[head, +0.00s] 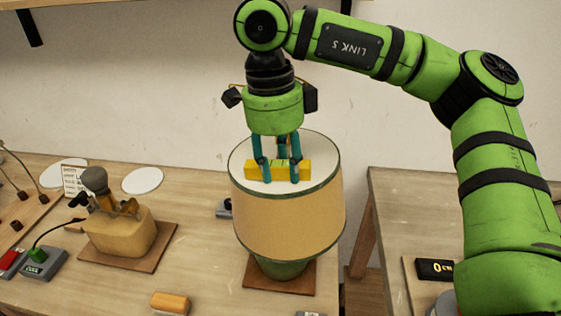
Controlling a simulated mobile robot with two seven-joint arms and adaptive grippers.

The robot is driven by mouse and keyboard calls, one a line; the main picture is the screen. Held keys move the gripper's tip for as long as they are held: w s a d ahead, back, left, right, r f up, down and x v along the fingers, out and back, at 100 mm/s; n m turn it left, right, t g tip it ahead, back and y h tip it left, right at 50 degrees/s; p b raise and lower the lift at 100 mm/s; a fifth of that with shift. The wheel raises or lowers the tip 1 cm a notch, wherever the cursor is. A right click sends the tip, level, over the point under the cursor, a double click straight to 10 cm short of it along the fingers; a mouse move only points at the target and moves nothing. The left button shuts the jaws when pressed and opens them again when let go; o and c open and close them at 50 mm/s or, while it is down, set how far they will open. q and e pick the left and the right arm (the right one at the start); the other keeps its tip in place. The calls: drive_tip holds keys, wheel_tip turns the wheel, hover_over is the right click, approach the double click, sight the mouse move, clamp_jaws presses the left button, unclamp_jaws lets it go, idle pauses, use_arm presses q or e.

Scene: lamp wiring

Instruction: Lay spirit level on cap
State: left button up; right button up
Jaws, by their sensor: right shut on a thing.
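The spirit level is a yellow bar (304,170) lying level across the white top of the lamp. That white cap (250,149) is the round top of a tan drum shade (288,225) with a dark rim. The shade stands on a green base on a brown board. My right gripper (279,178) points straight down from above, with its teal fingers shut on the spirit level. The bar appears to touch the cap, but its underside is hidden. My left gripper is not in view.
An orange-yellow block (170,302) is at the front. A gap separates the right-hand table (395,190).

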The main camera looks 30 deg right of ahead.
drive_tip(key=o, duration=1.2)
drive_tip(key=r, duration=0.8)
drive_tip(key=a+r, duration=0.1)
drive_tip(key=r, duration=0.3)
drive_tip(key=shift+w, duration=0.3)
drive_tip(key=shift+f, duration=0.1)
